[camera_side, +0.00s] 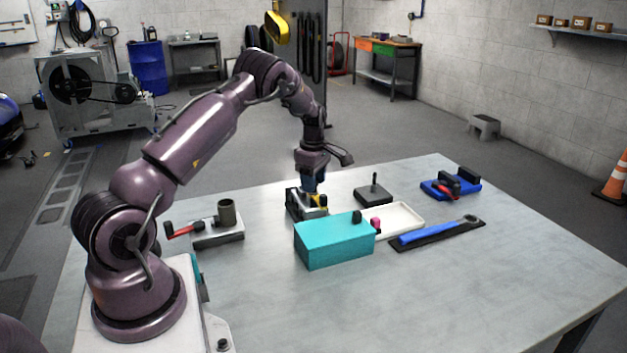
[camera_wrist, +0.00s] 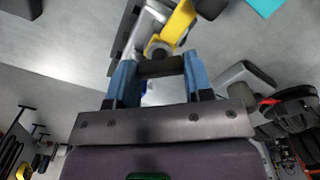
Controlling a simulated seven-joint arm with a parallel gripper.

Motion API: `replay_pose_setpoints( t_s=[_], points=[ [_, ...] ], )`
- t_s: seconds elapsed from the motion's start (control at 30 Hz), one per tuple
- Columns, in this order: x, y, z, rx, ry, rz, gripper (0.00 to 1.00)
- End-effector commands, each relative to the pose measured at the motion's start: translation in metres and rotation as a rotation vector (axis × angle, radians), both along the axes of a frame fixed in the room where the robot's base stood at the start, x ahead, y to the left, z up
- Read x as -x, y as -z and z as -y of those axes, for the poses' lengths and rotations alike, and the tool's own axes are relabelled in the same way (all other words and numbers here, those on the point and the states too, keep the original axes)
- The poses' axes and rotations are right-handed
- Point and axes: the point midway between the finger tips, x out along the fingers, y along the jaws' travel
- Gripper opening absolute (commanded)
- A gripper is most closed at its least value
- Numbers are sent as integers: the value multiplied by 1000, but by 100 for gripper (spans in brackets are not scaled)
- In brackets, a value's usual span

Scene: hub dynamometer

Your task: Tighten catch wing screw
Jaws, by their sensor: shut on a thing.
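My gripper (camera_side: 312,188) points down over a small dark and grey catch fixture (camera_side: 294,206) with a yellow part (camera_side: 321,199), near the middle of the table. In the wrist view my gripper's two blue fingers (camera_wrist: 160,78) close on a dark bar-shaped piece, which looks like the wing screw (camera_wrist: 160,67). The yellow part (camera_wrist: 178,22) and a grey metal piece lie just beyond the fingers. In the side view the wing screw is hidden by my gripper and the fixture, so its seating cannot be told.
A teal box (camera_side: 335,242) stands close in front, beside a white tray (camera_side: 405,213). A dark block with an upright pin (camera_side: 373,194) is behind right. A blue-handled wrench (camera_side: 428,234), a blue fixture (camera_side: 450,188) and a cup on a plate (camera_side: 217,238) lie around. The table's front right is clear.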

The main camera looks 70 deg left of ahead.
Motion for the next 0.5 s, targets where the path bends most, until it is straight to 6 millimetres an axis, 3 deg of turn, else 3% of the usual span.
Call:
replay_pose_setpoints(
  t_s=[0.5],
  points=[
    [0,-1,0,0,489,2,23]
  ],
)
